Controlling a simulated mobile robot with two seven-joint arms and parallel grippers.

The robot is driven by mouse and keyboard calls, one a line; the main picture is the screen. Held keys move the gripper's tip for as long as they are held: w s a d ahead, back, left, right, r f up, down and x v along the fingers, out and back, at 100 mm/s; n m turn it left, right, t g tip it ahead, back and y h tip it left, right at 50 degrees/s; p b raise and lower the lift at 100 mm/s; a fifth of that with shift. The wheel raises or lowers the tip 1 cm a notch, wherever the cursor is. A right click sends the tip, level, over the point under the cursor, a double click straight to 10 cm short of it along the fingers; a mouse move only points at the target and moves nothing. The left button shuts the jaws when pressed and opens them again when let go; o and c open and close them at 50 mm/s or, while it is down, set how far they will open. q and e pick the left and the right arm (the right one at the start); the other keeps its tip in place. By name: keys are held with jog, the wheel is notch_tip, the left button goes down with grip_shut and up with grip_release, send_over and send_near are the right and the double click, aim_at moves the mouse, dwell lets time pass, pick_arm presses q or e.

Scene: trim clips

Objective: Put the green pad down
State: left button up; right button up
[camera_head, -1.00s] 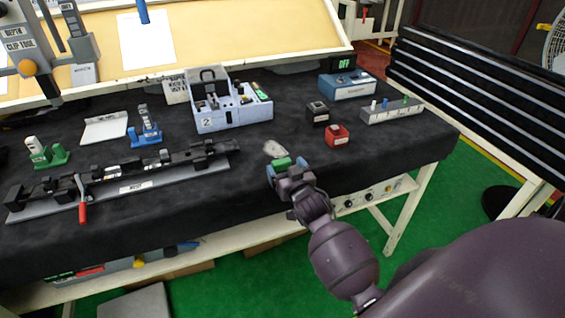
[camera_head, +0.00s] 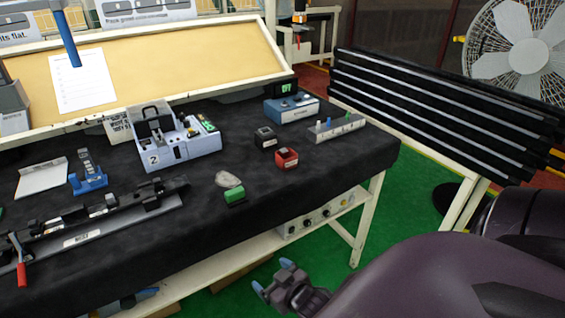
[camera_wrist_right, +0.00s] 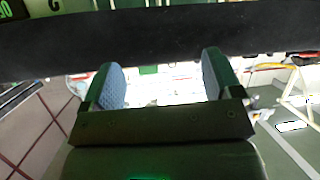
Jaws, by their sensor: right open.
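The green pad (camera_head: 235,196) sits on the black-covered table (camera_head: 270,190) near its front edge. A pale grey rag-like lump (camera_head: 228,179) lies just behind it. My right gripper (camera_head: 274,280) is below and in front of the table edge, clear of the pad, with its blue-tipped fingers apart. In the right wrist view the two fingers (camera_wrist_right: 162,88) stand wide apart with nothing between them. My left gripper is not in view.
A red block (camera_head: 287,158) and a black block (camera_head: 265,138) stand behind and right of the pad. A long black rail fixture (camera_head: 90,225) lies to the left. A blue-grey box fixture (camera_head: 178,148) stands behind. The table's right front is clear.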

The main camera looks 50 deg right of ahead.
jog(key=s+a+f+n+g+y, duration=0.1)
jog(key=s+a+f+g, duration=0.1)
jog(key=s, duration=0.5)
notch_tip(320, 180, down, 2)
jog(key=shift+s+a+f, duration=0.15)
jog(key=shift+s+a, duration=0.05)
jog(key=shift+a, duration=0.4)
